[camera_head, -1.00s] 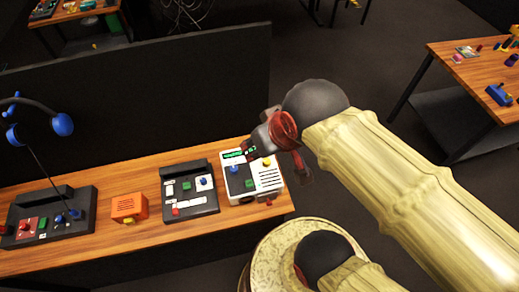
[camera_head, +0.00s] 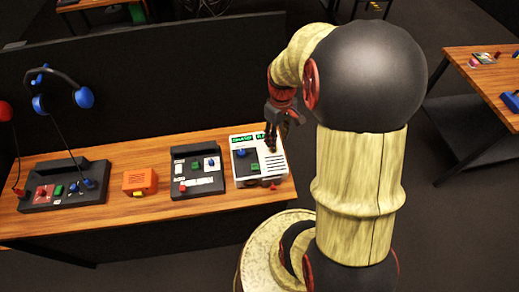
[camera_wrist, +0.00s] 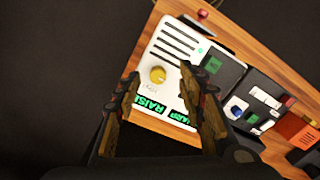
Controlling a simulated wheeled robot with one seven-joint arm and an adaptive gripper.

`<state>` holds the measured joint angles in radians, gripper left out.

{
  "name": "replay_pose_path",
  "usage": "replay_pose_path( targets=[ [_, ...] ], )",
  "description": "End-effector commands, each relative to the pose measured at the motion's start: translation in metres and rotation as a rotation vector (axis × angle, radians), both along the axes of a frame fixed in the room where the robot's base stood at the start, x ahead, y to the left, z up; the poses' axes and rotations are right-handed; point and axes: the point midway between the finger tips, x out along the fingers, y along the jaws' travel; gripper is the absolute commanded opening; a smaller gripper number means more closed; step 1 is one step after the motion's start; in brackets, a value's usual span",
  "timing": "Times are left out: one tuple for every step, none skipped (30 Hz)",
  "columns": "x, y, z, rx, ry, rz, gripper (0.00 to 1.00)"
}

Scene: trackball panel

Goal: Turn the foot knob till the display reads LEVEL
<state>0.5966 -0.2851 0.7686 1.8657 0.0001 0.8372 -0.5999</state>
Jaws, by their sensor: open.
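The white trackball panel (camera_head: 276,164) stands at the right end of the wooden bench. It also shows in the wrist view (camera_wrist: 171,49), with a yellow knob (camera_wrist: 158,75). I cannot read the small marks by the knob or tell whether it is the foot knob. The green display text (camera_wrist: 150,106) reads RAISE, and the neighbouring window (camera_wrist: 183,118) shows a word ending in ARP. My gripper (camera_head: 279,135) is open over the panel. In the wrist view my gripper (camera_wrist: 160,90) frames the knob between its fingers, apparently without touching it. The gripper hides the knob in the head view.
A small red knob (camera_head: 273,186) sits at the panel's front edge. A dark panel (camera_head: 198,171), an orange box (camera_head: 140,181) and another dark panel (camera_head: 65,184) stand along the bench to the left. A black partition (camera_head: 150,85) rises behind.

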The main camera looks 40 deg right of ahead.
Motion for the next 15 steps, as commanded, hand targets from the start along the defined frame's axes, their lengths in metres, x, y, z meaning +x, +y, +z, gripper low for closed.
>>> replay_pose_path(
  targets=[
    [0.008, -0.005, 0.003, -0.008, -0.015, 0.05, 0.4],
    [0.012, -0.007, 0.005, -0.013, -0.023, 0.081, 0.4],
    [0.016, -0.01, 0.008, -0.018, -0.033, 0.118, 0.4],
    [0.017, -0.011, 0.009, -0.02, -0.037, 0.142, 0.4],
    [0.017, -0.01, 0.009, -0.021, -0.037, 0.163, 0.4],
    [0.017, -0.01, 0.008, -0.021, -0.038, 0.188, 0.4],
    [0.017, -0.01, 0.008, -0.02, -0.038, 0.203, 0.4],
    [0.017, -0.01, 0.008, -0.021, -0.039, 0.214, 0.4],
    [0.017, -0.01, 0.007, -0.02, -0.039, 0.226, 0.4],
    [0.017, -0.01, 0.005, -0.02, -0.039, 0.232, 0.4],
    [0.017, -0.01, 0.003, -0.02, -0.039, 0.235, 0.4],
    [0.017, -0.01, -0.001, -0.02, -0.039, 0.236, 0.4],
    [0.017, -0.01, -0.005, -0.019, -0.038, 0.235, 0.4],
    [0.017, -0.01, -0.009, -0.019, -0.038, 0.235, 0.4],
    [0.017, -0.01, -0.015, -0.019, -0.037, 0.235, 0.4]
  ],
)
